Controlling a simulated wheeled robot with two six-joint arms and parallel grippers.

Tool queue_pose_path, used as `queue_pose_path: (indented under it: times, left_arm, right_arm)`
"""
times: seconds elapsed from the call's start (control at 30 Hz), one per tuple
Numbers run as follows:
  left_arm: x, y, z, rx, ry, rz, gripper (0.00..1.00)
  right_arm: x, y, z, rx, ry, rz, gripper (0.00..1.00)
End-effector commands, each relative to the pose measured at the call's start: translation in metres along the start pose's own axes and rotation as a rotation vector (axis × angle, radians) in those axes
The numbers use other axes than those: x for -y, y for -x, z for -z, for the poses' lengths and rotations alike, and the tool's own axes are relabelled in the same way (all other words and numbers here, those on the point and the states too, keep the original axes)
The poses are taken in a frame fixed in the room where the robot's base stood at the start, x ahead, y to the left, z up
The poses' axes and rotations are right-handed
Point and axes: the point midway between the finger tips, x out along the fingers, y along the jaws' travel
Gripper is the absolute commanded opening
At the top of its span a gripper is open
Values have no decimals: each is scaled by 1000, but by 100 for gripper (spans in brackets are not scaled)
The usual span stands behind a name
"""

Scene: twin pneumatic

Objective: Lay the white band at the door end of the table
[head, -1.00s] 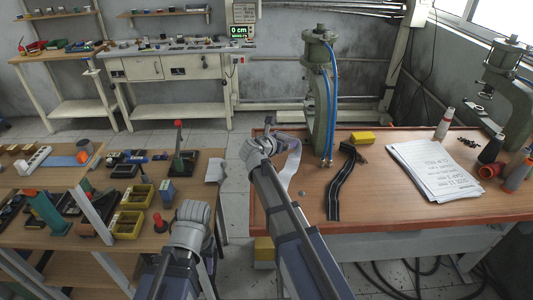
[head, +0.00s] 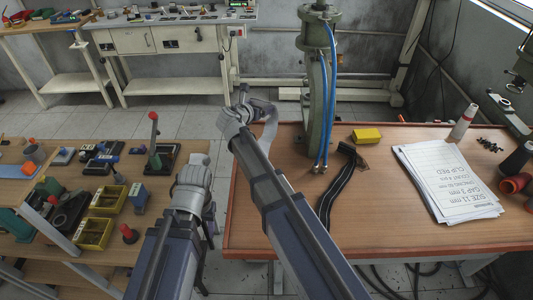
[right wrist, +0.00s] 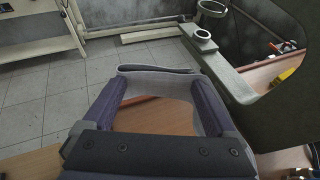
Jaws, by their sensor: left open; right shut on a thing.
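The white band (head: 268,130) hangs from my right gripper (head: 258,103) at the back left corner of the brown table (head: 280,215). In the right wrist view the pale band (right wrist: 160,82) spans between the purple fingers of my right gripper (right wrist: 157,100), which is shut on it. I cannot tell whether its lower end touches the table. My left gripper (head: 208,220) is open, low in the gap between the shelf bench and the table, and its fingers are partly hidden by my arm.
A green press (head: 317,90) with blue hoses stands just right of the band. A black strip (head: 345,185), yellow block (head: 366,135) and paper stack (head: 448,180) lie on the table. A bench (head: 90,250) with yellow bins is at left. The table's front left is clear.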

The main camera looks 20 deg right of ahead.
Motion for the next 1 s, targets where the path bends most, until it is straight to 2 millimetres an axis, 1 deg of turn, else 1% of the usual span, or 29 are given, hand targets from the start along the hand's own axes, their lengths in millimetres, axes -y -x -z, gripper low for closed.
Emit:
queue_pose_path:
  times: [0.17,0.5,0.6,0.77,0.87,1.0]
  left_arm:
    - [-1,-10,0,0,0,0,50]
    - [-6,-60,4,0,0,0,50]
    - [-6,-65,4,0,0,0,50]
    - [-6,-63,4,0,0,0,50]
    - [-7,-70,4,0,0,0,50]
    - [-8,-87,5,0,0,0,50]
  right_arm:
    - [0,-4,10,0,0,0,38]
    - [0,-23,55,0,0,1,38]
    - [0,-25,60,0,0,1,38]
    - [0,-25,59,0,0,1,38]
    - [0,-27,65,0,0,1,38]
    - [0,-34,81,0,0,1,38]
